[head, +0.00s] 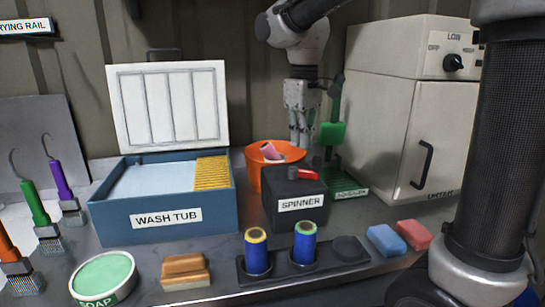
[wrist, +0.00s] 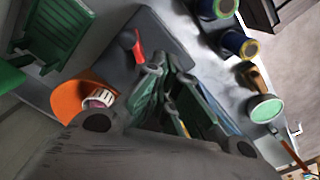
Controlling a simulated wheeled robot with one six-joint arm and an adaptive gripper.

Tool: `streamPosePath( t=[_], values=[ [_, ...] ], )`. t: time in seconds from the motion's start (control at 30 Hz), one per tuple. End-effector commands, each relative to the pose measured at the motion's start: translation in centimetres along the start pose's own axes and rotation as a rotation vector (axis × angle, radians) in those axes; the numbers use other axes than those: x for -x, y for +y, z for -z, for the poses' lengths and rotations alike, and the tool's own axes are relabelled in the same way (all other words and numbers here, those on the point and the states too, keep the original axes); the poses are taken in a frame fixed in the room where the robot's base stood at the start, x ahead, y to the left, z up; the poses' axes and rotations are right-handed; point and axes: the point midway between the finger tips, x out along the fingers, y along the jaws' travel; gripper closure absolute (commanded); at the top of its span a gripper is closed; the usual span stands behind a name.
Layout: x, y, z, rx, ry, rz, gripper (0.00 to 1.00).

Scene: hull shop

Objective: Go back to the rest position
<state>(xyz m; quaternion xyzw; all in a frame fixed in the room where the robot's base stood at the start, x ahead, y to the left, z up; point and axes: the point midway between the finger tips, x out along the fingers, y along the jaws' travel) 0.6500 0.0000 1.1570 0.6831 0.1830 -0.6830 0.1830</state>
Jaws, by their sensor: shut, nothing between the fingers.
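My gripper (head: 300,138) hangs at the end of my arm at the back of the bench, fingers pointing down. It is shut and empty, above and just behind the orange bucket (head: 254,180). In the wrist view its fingers (wrist: 168,90) reach past the orange bucket (wrist: 70,98) and the black spinner. A pink and white item (head: 270,152) sits in the bucket. The black spinner box (head: 288,212) with a red handle stands in front of the bucket.
A blue wash tub (head: 112,226) with a raised lid stands left. A white oven-like cabinet (head: 410,110) and a green stand (head: 332,134) are close on the right.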

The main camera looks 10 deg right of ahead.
Motion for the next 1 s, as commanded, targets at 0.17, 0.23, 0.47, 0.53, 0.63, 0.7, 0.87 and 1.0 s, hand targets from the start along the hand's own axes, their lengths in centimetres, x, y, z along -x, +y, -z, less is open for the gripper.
streamPosePath(
  t=[0.17, 0.23, 0.47, 0.53, 0.63, 0.7, 0.87, 1.0],
  values=[
    [0.0, 0.0, 0.0, 0.000, 0.000, 0.000, 1.00],
    [0.0, 0.0, 0.0, -0.005, 0.002, 0.000, 1.00],
    [-3.1, 0.2, -3.6, -0.101, 0.038, -0.004, 1.00],
    [-3.4, 0.8, -6.7, -0.157, 0.074, -0.008, 1.00],
    [-3.9, 1.7, -11.5, -0.248, 0.135, -0.018, 1.00],
    [-4.2, 2.2, -14.9, -0.311, 0.184, -0.029, 1.00],
    [-5.0, 2.6, -21.1, -0.431, 0.280, -0.059, 1.00],
    [-4.3, 3.0, -23.4, -0.492, 0.344, -0.085, 1.00]
  ],
)
